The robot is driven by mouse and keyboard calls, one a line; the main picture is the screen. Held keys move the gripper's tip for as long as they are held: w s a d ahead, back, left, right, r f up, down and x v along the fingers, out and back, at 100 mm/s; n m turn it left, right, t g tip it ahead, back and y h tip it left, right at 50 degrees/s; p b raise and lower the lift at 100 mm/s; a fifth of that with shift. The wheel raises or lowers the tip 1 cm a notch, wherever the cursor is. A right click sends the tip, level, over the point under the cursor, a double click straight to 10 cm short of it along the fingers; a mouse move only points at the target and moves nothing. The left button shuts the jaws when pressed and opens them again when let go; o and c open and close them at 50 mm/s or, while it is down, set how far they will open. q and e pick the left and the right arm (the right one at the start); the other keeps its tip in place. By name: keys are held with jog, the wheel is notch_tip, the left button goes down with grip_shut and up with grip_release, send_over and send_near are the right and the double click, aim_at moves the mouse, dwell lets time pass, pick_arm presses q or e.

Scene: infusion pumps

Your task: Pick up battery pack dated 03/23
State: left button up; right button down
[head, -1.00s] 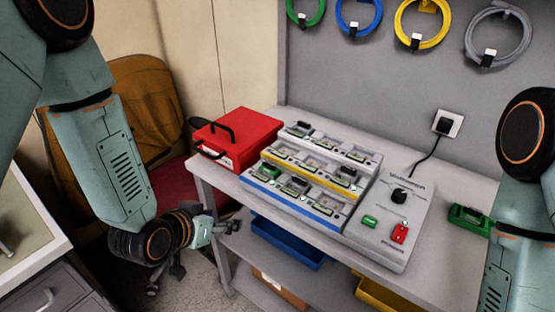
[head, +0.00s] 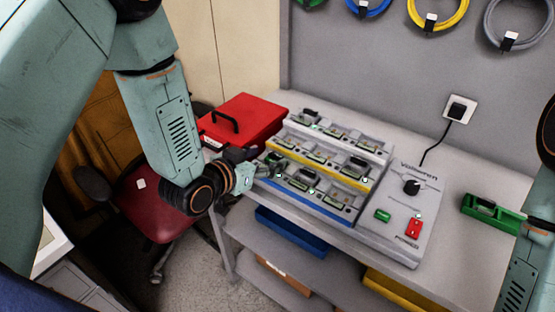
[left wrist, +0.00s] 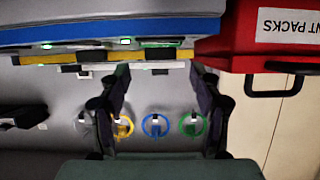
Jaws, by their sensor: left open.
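Battery packs sit in the bays of a three-row charger (head: 345,222) with white, yellow and blue strips. One dark pack (head: 298,180) is in the front row and another dark pack (head: 358,163) is further right. Their dates are too small to read, so I cannot tell which is dated 03/23. My left gripper (head: 264,171) is open and empty at the charger's front left corner. My right gripper is out of view.
A green holder (head: 492,212) lies on the right of the bench (head: 455,165). Blue (head: 290,232) and yellow (head: 400,298) bins are below.

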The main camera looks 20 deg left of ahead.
aim_at(276, 154)
pick_arm(q)
jog(key=x, duration=0.3)
jog(key=shift+w+f, duration=0.1)
jog(key=shift+w, duration=0.05)
jog(key=shift+w+d+f, duration=0.15)
jog(key=shift+w+d, duration=0.1)
jog(key=shift+w, duration=0.2)
jog(key=shift+s+a, duration=0.15)
jog(key=shift+a, duration=0.05)
jog(key=c, duration=0.4)
jog(key=shift+d, duration=0.15)
jog(key=c, duration=0.8)
